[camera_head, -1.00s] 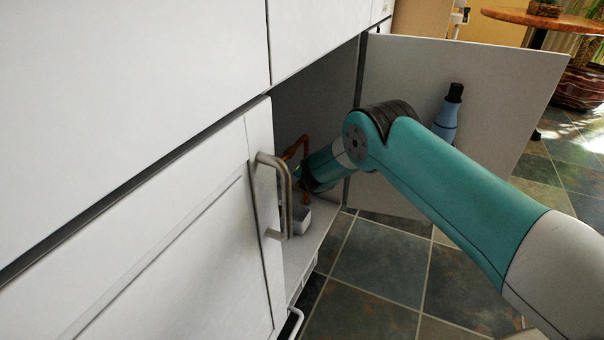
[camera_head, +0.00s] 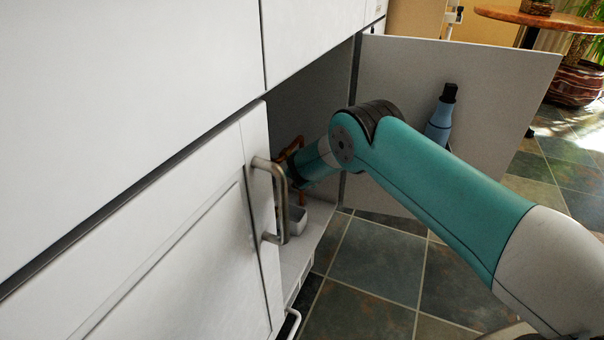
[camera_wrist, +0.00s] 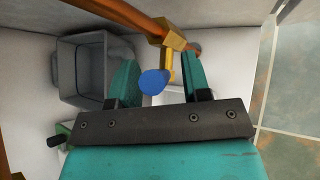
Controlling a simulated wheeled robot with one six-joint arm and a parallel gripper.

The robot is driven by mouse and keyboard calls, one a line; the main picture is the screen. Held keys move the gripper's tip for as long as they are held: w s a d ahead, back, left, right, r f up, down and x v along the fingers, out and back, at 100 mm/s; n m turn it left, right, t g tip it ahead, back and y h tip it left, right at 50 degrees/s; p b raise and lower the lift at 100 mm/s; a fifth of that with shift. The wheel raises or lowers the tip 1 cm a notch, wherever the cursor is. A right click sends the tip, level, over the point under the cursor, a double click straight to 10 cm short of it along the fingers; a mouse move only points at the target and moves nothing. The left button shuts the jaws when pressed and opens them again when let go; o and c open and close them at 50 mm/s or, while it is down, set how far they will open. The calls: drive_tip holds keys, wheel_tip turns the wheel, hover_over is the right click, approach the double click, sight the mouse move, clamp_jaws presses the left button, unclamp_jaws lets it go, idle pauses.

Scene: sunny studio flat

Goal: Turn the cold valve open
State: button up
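The cold valve, a blue knob (camera_wrist: 153,82) on a brass fitting (camera_wrist: 170,45) of a copper pipe (camera_wrist: 130,15), shows in the wrist view. My gripper (camera_wrist: 160,75) is open, with one teal finger on each side of the knob. The knob lies nearer the left finger; I cannot tell whether they touch. In the head view my arm reaches into the open cabinet. There the fingertips and the knob are hidden, and only part of the copper pipe (camera_head: 297,147) shows.
A grey open bin (camera_wrist: 75,75) stands left of the valve on the cabinet floor (camera_head: 318,222). The closed left door has a metal handle (camera_head: 283,200) close to my arm. The open right door (camera_head: 480,75) carries a blue bottle (camera_head: 440,122) and stands behind my arm.

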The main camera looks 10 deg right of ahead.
drive_tip(key=shift+r, duration=0.1)
drive_tip(key=shift+s+r, duration=0.15)
drive_tip(key=shift+r, duration=0.05)
drive_tip(key=p+v, duration=0.8)
drive_tip(key=v, duration=0.8)
drive_tip(key=shift+s+r, duration=0.2)
drive_tip(key=shift+s, duration=0.1)
